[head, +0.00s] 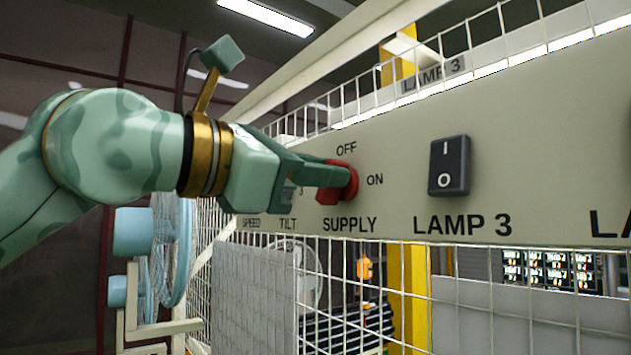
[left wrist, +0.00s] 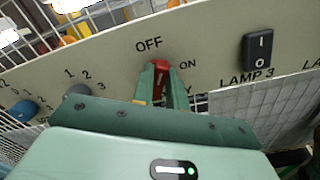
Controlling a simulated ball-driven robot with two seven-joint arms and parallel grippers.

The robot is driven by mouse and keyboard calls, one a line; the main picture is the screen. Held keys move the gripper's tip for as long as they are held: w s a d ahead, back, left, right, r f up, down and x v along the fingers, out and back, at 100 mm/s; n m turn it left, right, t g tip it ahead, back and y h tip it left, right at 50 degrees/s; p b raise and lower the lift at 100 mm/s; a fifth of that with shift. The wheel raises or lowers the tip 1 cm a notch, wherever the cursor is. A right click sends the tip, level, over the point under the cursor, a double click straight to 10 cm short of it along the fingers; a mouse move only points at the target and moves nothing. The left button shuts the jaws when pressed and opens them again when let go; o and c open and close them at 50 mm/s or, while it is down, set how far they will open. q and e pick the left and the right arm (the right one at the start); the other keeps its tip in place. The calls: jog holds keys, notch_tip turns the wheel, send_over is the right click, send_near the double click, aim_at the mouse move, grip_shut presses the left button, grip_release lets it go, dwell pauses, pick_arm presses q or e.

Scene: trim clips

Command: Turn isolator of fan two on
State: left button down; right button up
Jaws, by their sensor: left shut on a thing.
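A red rotary switch (head: 345,181) sits on the pale panel, with OFF above it, ON to its right and SUPPLY below. My left gripper (head: 338,176) reaches it from the left and is shut on its handle. In the left wrist view the red switch (left wrist: 160,72) shows between the two green fingers (left wrist: 161,90). Its handle appears to point up toward OFF there, though the fingers cover much of it. My right gripper is not in view.
A dark rocker switch (head: 450,166) labelled LAMP 3 is right of the red switch. Blue-grey knobs (left wrist: 76,102) are at the left in the wrist view. A wire mesh fence (head: 330,280) is below the panel. Blue fans (head: 170,245) stand behind at left.

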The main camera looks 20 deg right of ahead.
pick_arm(q)
jog(key=shift+s+d+f+m+b, duration=0.1)
jog(key=shift+f+m+b, duration=0.05)
jog(key=shift+m, duration=1.85)
jog(key=shift+s+a+f+m+b, duration=0.1)
jog(key=shift+f+m+b, duration=0.1)
jog(key=shift+m, duration=1.8)
jog(key=shift+s+d+f+m+b, duration=0.1)
jog(key=shift+m+b, duration=0.05)
jog(key=shift+m, duration=1.85)
jog(key=shift+f, duration=0.1)
jog(key=c, duration=1.4)
grip_release()
